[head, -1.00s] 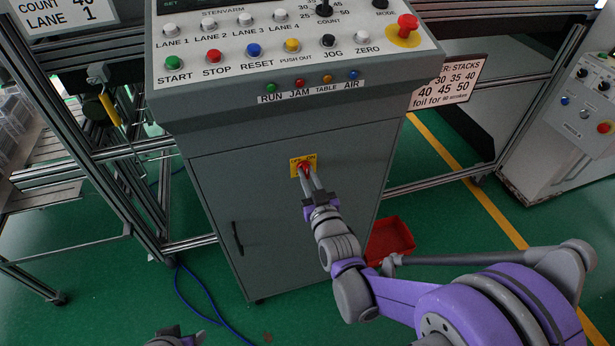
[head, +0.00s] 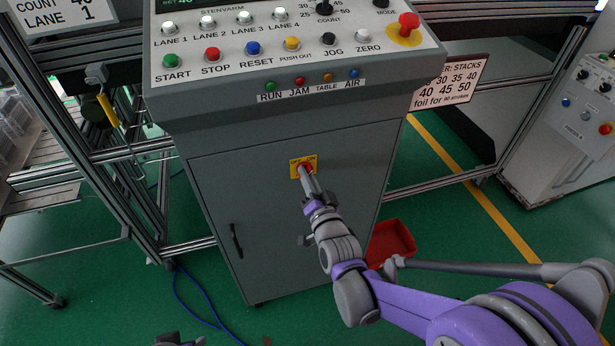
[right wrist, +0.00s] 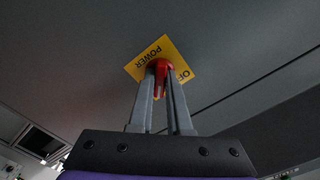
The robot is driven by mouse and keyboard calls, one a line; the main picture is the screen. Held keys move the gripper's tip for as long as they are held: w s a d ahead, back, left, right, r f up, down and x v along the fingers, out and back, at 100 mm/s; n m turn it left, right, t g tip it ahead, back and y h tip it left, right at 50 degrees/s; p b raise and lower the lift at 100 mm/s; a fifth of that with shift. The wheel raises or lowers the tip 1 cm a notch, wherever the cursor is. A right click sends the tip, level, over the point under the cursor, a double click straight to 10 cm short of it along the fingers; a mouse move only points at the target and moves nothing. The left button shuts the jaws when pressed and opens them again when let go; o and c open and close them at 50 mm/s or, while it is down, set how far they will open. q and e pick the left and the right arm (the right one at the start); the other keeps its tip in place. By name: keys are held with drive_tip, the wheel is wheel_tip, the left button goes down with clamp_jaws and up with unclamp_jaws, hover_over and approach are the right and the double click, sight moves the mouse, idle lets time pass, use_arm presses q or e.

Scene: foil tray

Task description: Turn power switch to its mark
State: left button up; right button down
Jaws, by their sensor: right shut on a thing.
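The power switch is a red knob (head: 304,169) on a yellow plate (head: 296,170) on the grey cabinet's front. My right gripper (head: 306,174) reaches it from below right and is shut on the knob. In the right wrist view, the two fingers (right wrist: 160,75) hold the red knob (right wrist: 158,65) between their tips. The plate (right wrist: 147,56) shows "POWER" and part of "OFF" there; the fingers hide the rest. I cannot tell exactly where the knob points. A small part of my left gripper (head: 180,340) shows at the bottom edge; its jaws are unclear.
The control panel (head: 225,70) with several buttons and a red stop button (head: 408,22) overhangs the switch. A red bin (head: 392,240) stands on the floor right of the cabinet (head: 240,190). A blue cable (head: 190,300) lies at left. Metal frames flank the cabinet.

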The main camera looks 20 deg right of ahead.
drive_tip(key=shift+m, duration=0.3)
drive_tip(key=c, duration=0.9)
unclamp_jaws()
drive_tip(key=shift+o, duration=0.2)
drive_tip(key=s, duration=1.1)
drive_tip(key=shift+d, duration=0.2)
drive_tip(key=shift+w, duration=0.1)
